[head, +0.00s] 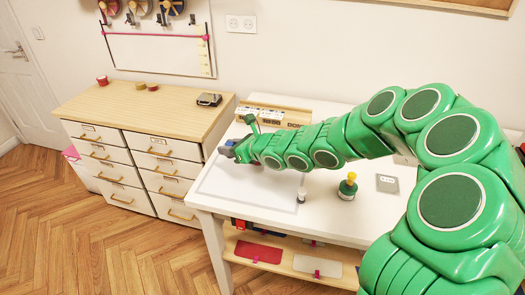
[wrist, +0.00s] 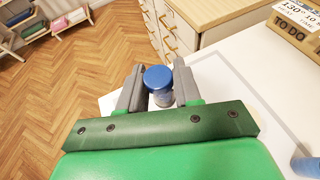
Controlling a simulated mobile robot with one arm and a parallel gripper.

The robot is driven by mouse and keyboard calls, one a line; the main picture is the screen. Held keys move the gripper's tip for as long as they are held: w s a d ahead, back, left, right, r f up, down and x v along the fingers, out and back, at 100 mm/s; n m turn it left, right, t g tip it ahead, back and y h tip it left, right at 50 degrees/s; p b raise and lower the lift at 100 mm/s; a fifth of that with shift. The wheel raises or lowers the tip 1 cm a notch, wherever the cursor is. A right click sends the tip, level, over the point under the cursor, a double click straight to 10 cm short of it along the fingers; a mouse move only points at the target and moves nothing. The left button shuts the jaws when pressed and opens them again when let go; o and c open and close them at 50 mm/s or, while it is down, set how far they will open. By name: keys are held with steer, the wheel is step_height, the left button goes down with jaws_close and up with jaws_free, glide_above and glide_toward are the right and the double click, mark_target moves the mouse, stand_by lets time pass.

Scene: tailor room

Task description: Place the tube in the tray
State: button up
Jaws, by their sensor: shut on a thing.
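The tube (wrist: 160,86) has a round blue cap and a clear, pale body. It stands between the two grey fingers of my gripper (wrist: 158,92), which are shut on it. In the head view my gripper (head: 229,151) is over the left end of the white table (head: 250,203), and the tube is mostly hidden by the arm. A thin grey rectangular outline (head: 240,204) marks the table top below the arm; I cannot tell whether it is a tray or a mat. No raised tray is clearly visible.
A wooden TO DO organiser (head: 285,116) stands at the table's back. A drawer cabinet (head: 150,110) is at left. A blue item (wrist: 306,167) shows at lower right.

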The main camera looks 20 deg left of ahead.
steer(key=w+d+r+m+t+h, duration=0.15)
steer(key=w+d, duration=0.25)
steer(key=d, duration=1.3)
steer(key=w+d+r+m+t+h, duration=0.1)
steer(key=w+d+m+t+h, duration=0.2)
steer(key=d, duration=1.4)
steer(key=s+d+m+t+h, duration=0.15)
steer(key=s+d, duration=0.25)
steer(key=d, duration=0.7)
steer(key=s+d+r+m+t+h, duration=0.15)
steer(key=s+d, duration=0.25)
steer(key=d, duration=0.8)
steer(key=s+d+m+t+h, duration=0.1)
steer(key=s+d+m, duration=0.25)
steer(key=d, duration=0.75)
steer(key=shift+n, duration=0.3)
steer(key=w+d+f, duration=0.1)
steer(key=w+f, duration=0.2)
steer(key=w+d+f, duration=0.2)
steer(key=w+f, duration=0.1)
steer(key=w, duration=0.1)
steer(key=w+d+f, duration=0.2)
steer(key=w+f, duration=0.1)
steer(key=w, duration=0.1)
steer(key=shift+w+d, duration=0.25)
steer(key=shift+w+d+f, duration=0.25)
steer(key=shift+w+f, duration=0.3)
steer(key=shift+f, duration=1.55)
steer(key=shift+f, duration=0.15)
